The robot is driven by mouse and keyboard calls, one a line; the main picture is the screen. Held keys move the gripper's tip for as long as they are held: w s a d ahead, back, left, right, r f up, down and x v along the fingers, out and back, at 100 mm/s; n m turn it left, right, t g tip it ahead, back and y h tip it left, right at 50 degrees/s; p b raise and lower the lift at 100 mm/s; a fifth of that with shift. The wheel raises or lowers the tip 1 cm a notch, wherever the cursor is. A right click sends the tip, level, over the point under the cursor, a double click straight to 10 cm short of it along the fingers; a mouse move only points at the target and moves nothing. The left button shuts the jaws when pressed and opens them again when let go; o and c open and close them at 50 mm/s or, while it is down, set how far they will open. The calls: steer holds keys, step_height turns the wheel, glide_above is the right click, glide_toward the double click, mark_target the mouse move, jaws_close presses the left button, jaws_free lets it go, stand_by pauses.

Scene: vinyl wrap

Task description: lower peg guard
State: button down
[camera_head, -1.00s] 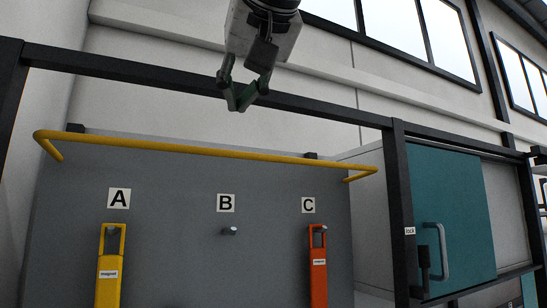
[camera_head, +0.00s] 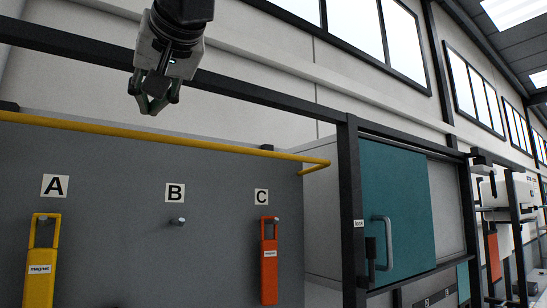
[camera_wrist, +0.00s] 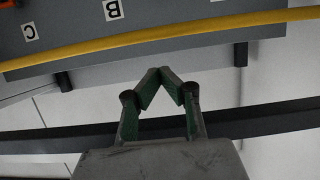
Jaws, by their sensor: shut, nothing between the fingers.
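The peg guard is a yellow bar (camera_head: 150,138) running across the top of the grey panel in the head view, with its right end bent toward the panel. It also crosses the wrist view as a yellow bar (camera_wrist: 130,42). Below it are the labels A, B and C and a bare peg (camera_head: 178,222) under B. My gripper (camera_head: 153,108) is shut and empty, above the bar and apart from it in the head view. In the wrist view my gripper (camera_wrist: 165,72) has its fingertips together, just short of the bar in the picture.
A yellow magnet tool (camera_head: 41,262) hangs under A and an orange magnet tool (camera_head: 269,265) under C. A dark frame beam (camera_head: 240,92) runs behind my gripper. At right is a teal sliding door (camera_head: 402,215) with a grey handle and a lock label.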

steer(key=f, duration=0.1)
steer(key=f+b, duration=0.2)
steer(key=shift+s+d, duration=0.2)
steer(key=shift+s, duration=0.05)
steer(key=shift+d, duration=0.1)
